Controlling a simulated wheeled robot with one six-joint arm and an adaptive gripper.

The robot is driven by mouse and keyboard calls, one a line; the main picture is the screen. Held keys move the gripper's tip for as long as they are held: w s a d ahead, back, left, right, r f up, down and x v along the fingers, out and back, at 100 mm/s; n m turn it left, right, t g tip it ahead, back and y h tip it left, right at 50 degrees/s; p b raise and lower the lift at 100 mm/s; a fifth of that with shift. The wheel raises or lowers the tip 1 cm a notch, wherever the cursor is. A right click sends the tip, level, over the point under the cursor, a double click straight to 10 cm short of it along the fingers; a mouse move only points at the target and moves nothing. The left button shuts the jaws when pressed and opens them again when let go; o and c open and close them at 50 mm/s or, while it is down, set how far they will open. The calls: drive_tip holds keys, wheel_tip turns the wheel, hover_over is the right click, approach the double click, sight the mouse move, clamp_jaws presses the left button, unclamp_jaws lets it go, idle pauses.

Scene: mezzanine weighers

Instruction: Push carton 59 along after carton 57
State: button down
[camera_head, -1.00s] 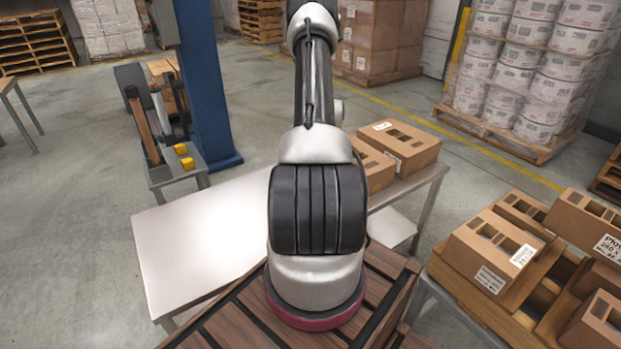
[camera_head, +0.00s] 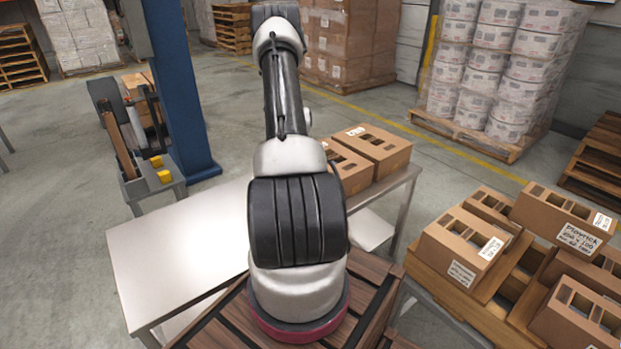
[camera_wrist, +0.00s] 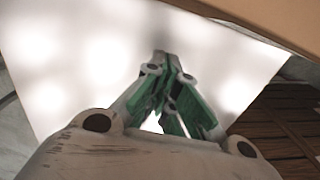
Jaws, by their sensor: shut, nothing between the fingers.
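Two brown cartons with cut-out tops stand side by side on the metal table (camera_head: 180,235), behind my arm in the head view: a right carton (camera_head: 380,155) with a white label on top, and a left carton (camera_head: 347,168) partly hidden by my arm. I cannot read which is 57 or 59. My gripper (camera_wrist: 162,58) is shut and empty, over the white tabletop in the wrist view. A cardboard surface (camera_wrist: 275,18) fills the top right there, just beyond and right of the fingertips; whether they touch it is unclear. The head view hides my gripper behind the arm.
More cartons (camera_head: 462,248) are piled on a pallet or stand at the right. A blue post (camera_head: 183,90) and a small stand with yellow blocks (camera_head: 160,170) are at the left. The table's left part is bare. Wrapped pallet loads stand behind.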

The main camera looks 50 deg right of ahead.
wheel_tip(320, 180, up, 10)
drive_tip(key=shift+d, duration=0.2)
drive_tip(key=shift+w+f, duration=0.1)
